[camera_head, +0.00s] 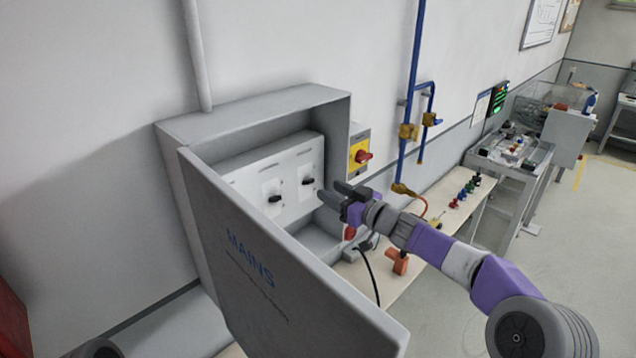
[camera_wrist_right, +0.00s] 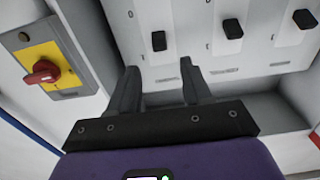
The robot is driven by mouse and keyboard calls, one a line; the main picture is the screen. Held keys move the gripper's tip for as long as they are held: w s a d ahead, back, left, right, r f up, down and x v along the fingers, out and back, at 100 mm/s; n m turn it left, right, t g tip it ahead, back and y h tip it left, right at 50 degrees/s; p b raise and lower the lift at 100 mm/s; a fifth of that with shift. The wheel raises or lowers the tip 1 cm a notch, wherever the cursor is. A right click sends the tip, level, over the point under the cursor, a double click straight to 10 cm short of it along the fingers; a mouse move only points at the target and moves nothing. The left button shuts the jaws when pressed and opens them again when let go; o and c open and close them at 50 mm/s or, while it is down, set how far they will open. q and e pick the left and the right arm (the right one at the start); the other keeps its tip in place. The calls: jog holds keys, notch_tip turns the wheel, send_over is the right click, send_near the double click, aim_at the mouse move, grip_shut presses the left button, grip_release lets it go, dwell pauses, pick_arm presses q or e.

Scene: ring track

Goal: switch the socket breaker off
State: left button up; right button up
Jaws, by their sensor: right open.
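The grey mains box (camera_head: 250,112) is on the wall with its door (camera_head: 262,262), marked MAINS, swung open. Inside, a white panel (camera_head: 246,185) carries black breaker levers. In the head view I see one lever (camera_head: 274,199) and another to its right (camera_head: 307,181). The right wrist view shows three levers: a near one (camera_wrist_right: 159,41), a middle one (camera_wrist_right: 232,29) and a far one (camera_wrist_right: 304,19). Their labels are too small to read, so I cannot tell which is the socket breaker. My right gripper (camera_head: 330,190) is open and empty, apart from the panel, its fingers (camera_wrist_right: 158,68) pointing towards the near lever.
A red rotary switch on a yellow plate (camera_head: 360,150) is right of the box; it also shows in the wrist view (camera_wrist_right: 42,72). Blue pipes (camera_head: 413,75) run down the wall. A bench (camera_head: 408,271) holds an orange object (camera_head: 397,262). The open door stands left of my gripper.

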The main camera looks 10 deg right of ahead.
aim_at(312, 181)
jog(key=x, duration=0.6)
jog(key=shift+f+p, duration=0.1)
jog(key=shift+p, duration=0.2)
jog(key=shift+c, duration=0.3)
grip_shut()
